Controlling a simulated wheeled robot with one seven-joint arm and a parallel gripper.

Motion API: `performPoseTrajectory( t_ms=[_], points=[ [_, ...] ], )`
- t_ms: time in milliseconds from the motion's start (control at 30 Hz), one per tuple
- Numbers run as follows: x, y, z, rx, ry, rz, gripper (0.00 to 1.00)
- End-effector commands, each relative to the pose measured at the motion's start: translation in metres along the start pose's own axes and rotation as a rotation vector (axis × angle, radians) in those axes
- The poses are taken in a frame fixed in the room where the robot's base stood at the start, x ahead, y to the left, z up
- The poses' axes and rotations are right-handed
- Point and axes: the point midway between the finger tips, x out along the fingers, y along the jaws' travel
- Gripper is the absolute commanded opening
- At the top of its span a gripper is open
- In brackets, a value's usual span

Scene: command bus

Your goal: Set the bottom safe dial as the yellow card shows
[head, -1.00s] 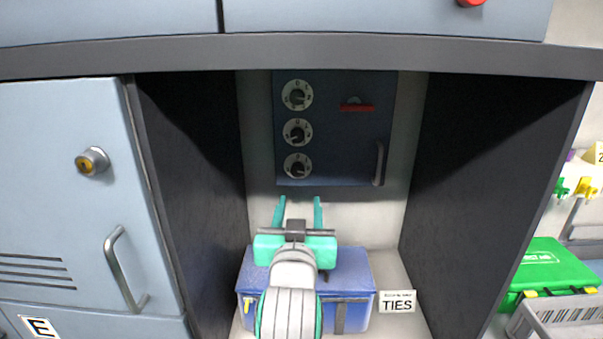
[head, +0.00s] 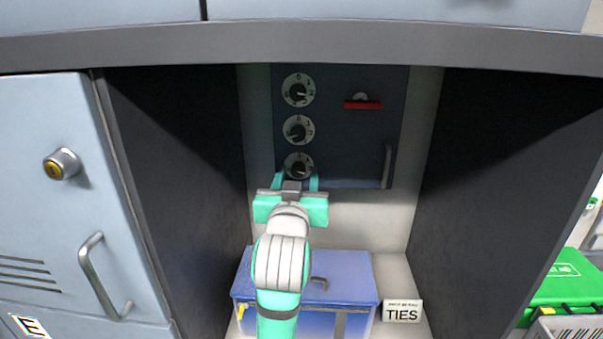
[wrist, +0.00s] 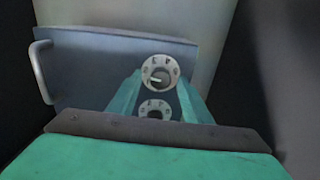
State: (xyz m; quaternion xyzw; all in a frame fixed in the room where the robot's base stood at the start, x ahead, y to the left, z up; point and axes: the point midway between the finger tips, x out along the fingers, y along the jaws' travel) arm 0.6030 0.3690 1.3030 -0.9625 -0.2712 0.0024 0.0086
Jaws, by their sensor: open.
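The bottom dial (head: 299,164) is the lowest of three round dials on the dark blue safe (head: 345,150). It has a pale ring and a dark knob. In the wrist view, which looks upside down, the bottom dial (wrist: 159,73) shows a light mark pointing left; its ring characters are too small to read surely. My gripper (head: 297,178) is open, its teal fingers just below and on either side of this dial in the head view. In the wrist view the fingertips flank the dial; contact cannot be told. No yellow card shows now.
The middle dial (head: 298,130) and top dial (head: 298,90) stand above. The safe has a red piece (head: 363,104) and a handle (head: 388,165). Dark side walls enclose the recess. A blue box (head: 345,275) and a TIES sign (head: 402,310) are below.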

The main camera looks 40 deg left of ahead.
Motion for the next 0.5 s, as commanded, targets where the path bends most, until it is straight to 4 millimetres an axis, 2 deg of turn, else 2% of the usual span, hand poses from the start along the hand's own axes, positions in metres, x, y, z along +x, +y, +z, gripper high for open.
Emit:
performPoseTrajectory(
  t_ms=[333,500],
  points=[
    [0.0021,-0.0021,0.0001,0.0,0.0,-0.001,0.45],
    [0.002,-0.0021,0.0002,0.0,0.0,-0.002,0.04]
  ],
)
